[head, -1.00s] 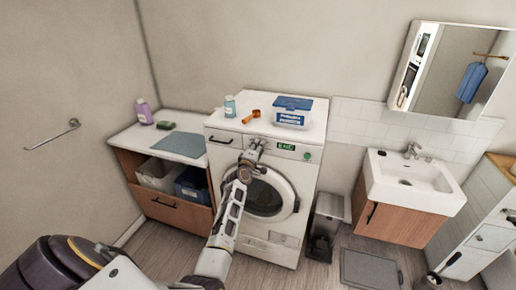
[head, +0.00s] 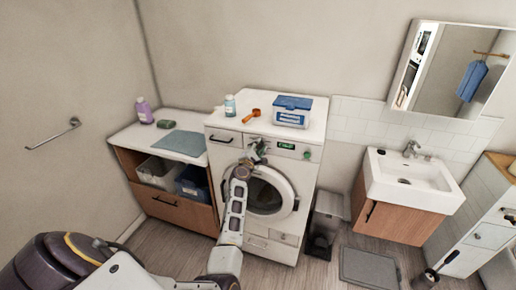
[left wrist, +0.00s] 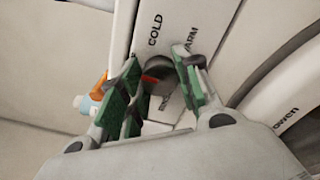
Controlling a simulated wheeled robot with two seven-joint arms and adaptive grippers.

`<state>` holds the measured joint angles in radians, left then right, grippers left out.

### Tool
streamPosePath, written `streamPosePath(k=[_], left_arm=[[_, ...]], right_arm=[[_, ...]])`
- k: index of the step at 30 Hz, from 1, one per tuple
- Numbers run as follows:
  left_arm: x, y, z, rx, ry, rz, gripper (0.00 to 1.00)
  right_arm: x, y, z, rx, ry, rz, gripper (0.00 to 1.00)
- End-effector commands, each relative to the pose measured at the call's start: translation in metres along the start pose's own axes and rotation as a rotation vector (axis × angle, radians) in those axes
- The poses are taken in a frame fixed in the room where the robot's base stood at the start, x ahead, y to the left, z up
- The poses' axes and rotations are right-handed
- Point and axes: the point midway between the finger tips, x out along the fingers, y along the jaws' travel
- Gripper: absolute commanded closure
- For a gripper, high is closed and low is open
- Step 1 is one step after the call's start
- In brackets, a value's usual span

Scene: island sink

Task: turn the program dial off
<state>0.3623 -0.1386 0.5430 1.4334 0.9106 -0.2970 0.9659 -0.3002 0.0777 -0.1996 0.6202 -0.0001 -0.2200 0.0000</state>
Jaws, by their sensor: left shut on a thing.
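The washing machine (head: 228,133) stands against the back wall, and its program dial is mostly hidden behind my gripper in the head view. In the left wrist view the dark dial (left wrist: 159,70) shows between the green-padded fingers, with a red mark on it. COLD and WARM are printed near it; another label is partly covered. My left gripper (head: 257,150) is at the control panel, shut on the dial; it also shows in the left wrist view (left wrist: 163,84). The panel display (head: 286,146) is lit green, its text too small to read. My right gripper is out of view.
On the machine top are a bottle (head: 230,106), an orange scoop (head: 252,115) and a blue-lidded box (head: 291,112). The round door (head: 294,204) is below the panel. A low cabinet (head: 172,211) is left; a bin (head: 325,225) and sink (head: 412,180) are right.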

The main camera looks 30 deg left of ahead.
Motion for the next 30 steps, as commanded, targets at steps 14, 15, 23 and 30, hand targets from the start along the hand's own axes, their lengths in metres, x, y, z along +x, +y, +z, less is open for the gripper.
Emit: streamPosePath(k=[14, 15, 23, 30], left_arm=[[-0.0004, -0.0021, -0.0010, -0.016, 0.001, -0.003, 0.64], [-0.0004, -0.0020, -0.0010, -0.016, 0.001, -0.003, 0.59], [-0.0002, -0.0008, -0.0006, -0.014, 0.001, -0.001, 0.44], [-0.0006, -0.0003, -0.0004, -0.014, 0.000, 0.000, 0.44]], right_arm=[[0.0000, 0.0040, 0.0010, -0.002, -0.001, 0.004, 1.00], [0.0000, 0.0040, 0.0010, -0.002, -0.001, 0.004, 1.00], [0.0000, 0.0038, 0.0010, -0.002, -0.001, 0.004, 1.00], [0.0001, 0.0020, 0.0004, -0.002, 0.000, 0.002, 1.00]])
